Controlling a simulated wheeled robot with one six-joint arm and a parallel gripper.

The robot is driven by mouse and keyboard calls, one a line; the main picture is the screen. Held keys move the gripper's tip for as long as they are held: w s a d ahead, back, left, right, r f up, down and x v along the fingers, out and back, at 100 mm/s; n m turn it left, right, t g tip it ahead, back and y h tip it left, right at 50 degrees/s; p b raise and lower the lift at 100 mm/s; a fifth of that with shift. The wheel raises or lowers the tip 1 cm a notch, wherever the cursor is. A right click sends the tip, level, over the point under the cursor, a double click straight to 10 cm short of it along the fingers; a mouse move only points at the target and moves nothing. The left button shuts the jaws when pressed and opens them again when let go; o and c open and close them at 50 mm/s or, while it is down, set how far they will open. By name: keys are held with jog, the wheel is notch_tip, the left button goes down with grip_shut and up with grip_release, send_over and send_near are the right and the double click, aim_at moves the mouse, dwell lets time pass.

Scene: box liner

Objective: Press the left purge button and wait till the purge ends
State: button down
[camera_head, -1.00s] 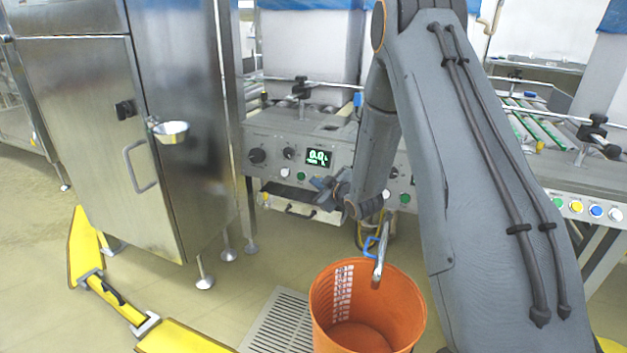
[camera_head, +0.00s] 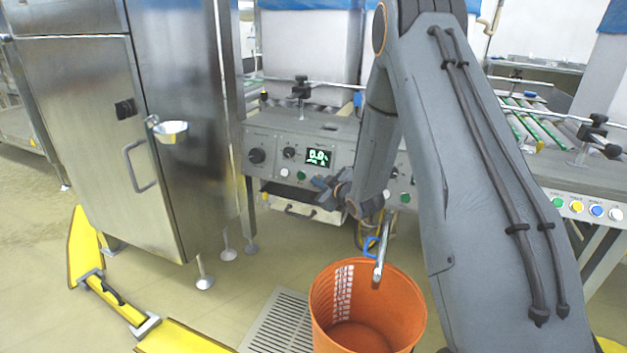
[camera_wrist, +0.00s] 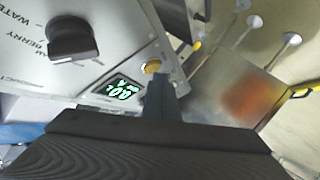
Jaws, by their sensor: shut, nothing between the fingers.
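The filler's grey control panel (camera_head: 270,139) has dark knobs, a lit green display (camera_head: 318,157), a white button (camera_head: 284,172) and a green button (camera_head: 300,175). The button labels are too small to read. My gripper (camera_head: 320,184) is shut and empty, at the panel front just below and right of the display. The wrist view shows its fingers (camera_wrist: 160,88) close to a round yellow button (camera_wrist: 152,66) beside the display (camera_wrist: 116,88). I cannot tell whether they touch it. My arm hides part of the panel to the right.
An orange bucket (camera_head: 318,308) stands on the floor below, by a floor grate (camera_head: 275,325). A steel cabinet (camera_head: 90,130) is at left, with yellow barriers (camera_head: 110,295) before it. A roller conveyor with coloured buttons (camera_head: 577,206) is at right.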

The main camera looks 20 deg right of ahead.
jog(key=shift+w+d+f, duration=0.15)
jog(key=shift+w+d, duration=0.05)
jog(key=shift+w, duration=0.1)
dwell(0.6)
jog(key=shift+s, duration=0.1)
jog(key=shift+s+a+r+p, duration=0.3)
jog(key=shift+s+a+p, duration=0.15)
jog(key=shift+s+p, duration=0.1)
dwell(0.4)
jog(key=shift+s+a+r+p, duration=0.25)
jog(key=shift+s+a+p, duration=0.2)
jog(key=shift+s, duration=0.2)
jog(key=shift+s+a+r+p, duration=0.3)
jog(key=shift+s+a+p, duration=0.15)
jog(key=shift+s, duration=0.15)
jog(key=shift+s+a+r+p, duration=0.25)
jog(key=shift+s+a+p, duration=0.2)
jog(key=shift+s, duration=0.2)
